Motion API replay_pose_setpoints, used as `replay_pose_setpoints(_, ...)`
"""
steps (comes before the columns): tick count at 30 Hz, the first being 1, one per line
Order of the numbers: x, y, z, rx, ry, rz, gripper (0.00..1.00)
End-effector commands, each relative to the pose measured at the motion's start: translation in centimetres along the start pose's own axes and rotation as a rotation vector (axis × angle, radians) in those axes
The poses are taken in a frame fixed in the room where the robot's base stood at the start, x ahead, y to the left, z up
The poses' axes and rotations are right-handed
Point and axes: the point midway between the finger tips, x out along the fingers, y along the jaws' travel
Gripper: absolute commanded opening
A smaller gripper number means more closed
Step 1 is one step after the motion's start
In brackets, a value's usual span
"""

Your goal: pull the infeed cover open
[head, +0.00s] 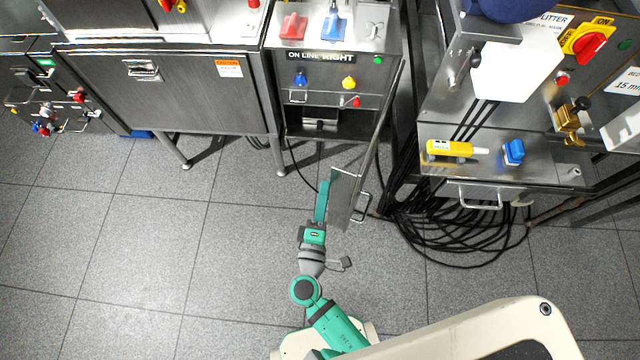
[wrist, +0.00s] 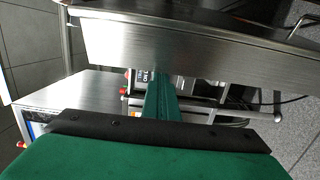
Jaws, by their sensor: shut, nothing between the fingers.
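A steel panel that I take to be the infeed cover (head: 343,200) stands swung out from the right side of the cabinet marked "ON LINE RIGHT". A bar handle (head: 364,206) is on its right face. My green gripper (head: 323,186) is shut and empty, just left of the panel, on the side away from the handle. In the wrist view, the panel (wrist: 190,45) spans the top, and my shut fingers (wrist: 160,84) point forward beneath it in the picture. I cannot tell whether they touch it. No label on the panel is readable.
The open-fronted cabinet (head: 320,88) stands beyond my gripper. A closed steel door (head: 165,90) with a latch is to its left. Looped black cables (head: 450,240) lie on the floor at right, below a control bench (head: 500,170). The tiled floor at left is clear.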

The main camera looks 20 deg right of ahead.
Motion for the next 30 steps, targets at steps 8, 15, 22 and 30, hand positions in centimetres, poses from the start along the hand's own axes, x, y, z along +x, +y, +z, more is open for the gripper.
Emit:
replay_pose_setpoints(8,0.0,0.0,0.0,0.000,-0.001,0.001,0.00)
replay_pose_setpoints(15,0.1,0.1,-0.7,0.003,-0.002,0.001,0.00)
replay_pose_setpoints(22,0.4,0.1,-3.3,0.003,-0.001,0.002,0.00)
replay_pose_setpoints(30,-3.1,-0.1,-3.2,-0.002,0.000,-0.002,0.00)
